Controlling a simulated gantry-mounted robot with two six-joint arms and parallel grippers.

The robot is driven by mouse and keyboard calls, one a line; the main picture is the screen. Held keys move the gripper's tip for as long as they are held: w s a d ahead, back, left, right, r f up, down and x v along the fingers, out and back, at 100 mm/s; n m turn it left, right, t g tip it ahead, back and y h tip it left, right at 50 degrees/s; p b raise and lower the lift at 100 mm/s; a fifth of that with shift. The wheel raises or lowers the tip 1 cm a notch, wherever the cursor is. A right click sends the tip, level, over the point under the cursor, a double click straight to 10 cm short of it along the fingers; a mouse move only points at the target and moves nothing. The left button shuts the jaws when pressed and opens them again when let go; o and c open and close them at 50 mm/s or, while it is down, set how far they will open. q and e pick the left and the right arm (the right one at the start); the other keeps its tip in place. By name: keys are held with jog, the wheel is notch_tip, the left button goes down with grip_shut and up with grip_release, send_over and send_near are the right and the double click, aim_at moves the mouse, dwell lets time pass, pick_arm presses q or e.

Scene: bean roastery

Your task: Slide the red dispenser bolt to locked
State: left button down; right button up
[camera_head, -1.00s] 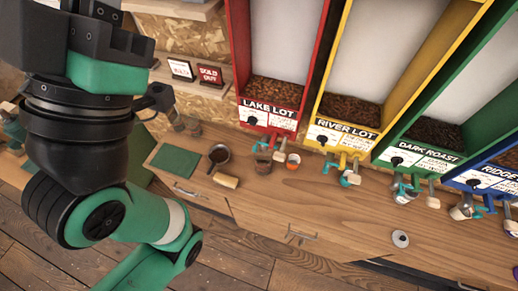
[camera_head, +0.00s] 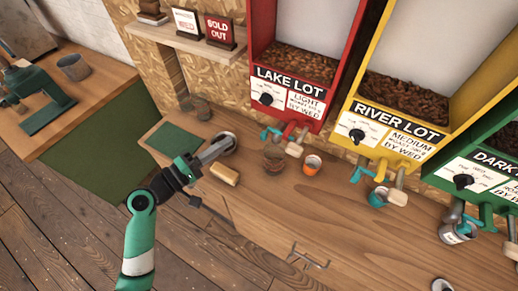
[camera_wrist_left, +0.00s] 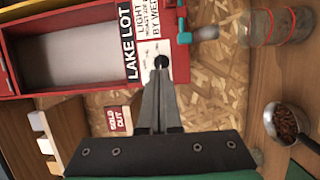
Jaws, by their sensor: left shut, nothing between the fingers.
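The red dispenser (camera_head: 252,40), labelled LAKE LOT, hangs on the board wall and also shows in the left wrist view (camera_wrist_left: 70,92). Its white label carries a black knob (camera_head: 265,99). Below are a red spout, a teal handle (camera_head: 271,134) and a wooden-ended handle (camera_head: 294,149). I cannot tell which part is the bolt. My left gripper (camera_head: 229,145) is shut and empty, apart from the dispenser, at the lower left of it in the head view. In the left wrist view its fingertips (camera_wrist_left: 160,75) line up with the black knob (camera_wrist_left: 162,62). My right gripper is out of view.
A yellow dispenser (camera_head: 345,95) and a green one (camera_head: 440,165) stand to the right. A SOLD OUT sign (camera_head: 220,31) stands on a shelf. The counter's front is mostly clear.

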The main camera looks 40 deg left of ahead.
pick_arm(q)
jog(key=shift+n+y, duration=0.8)
jog(key=a+f, duration=0.1)
jog(key=s+a+f, duration=0.1)
jog(key=f, duration=0.1)
jog(key=s+a+f+b, duration=0.1)
jog(key=shift+s+f, duration=0.15)
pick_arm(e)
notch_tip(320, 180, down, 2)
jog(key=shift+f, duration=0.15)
pick_arm(q)
jog(key=w+d+p, duration=0.1)
jog(key=w+d, duration=0.3)
jog(key=w, duration=0.7)
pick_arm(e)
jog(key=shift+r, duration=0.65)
pick_arm(q)
jog(key=shift+d, duration=0.1)
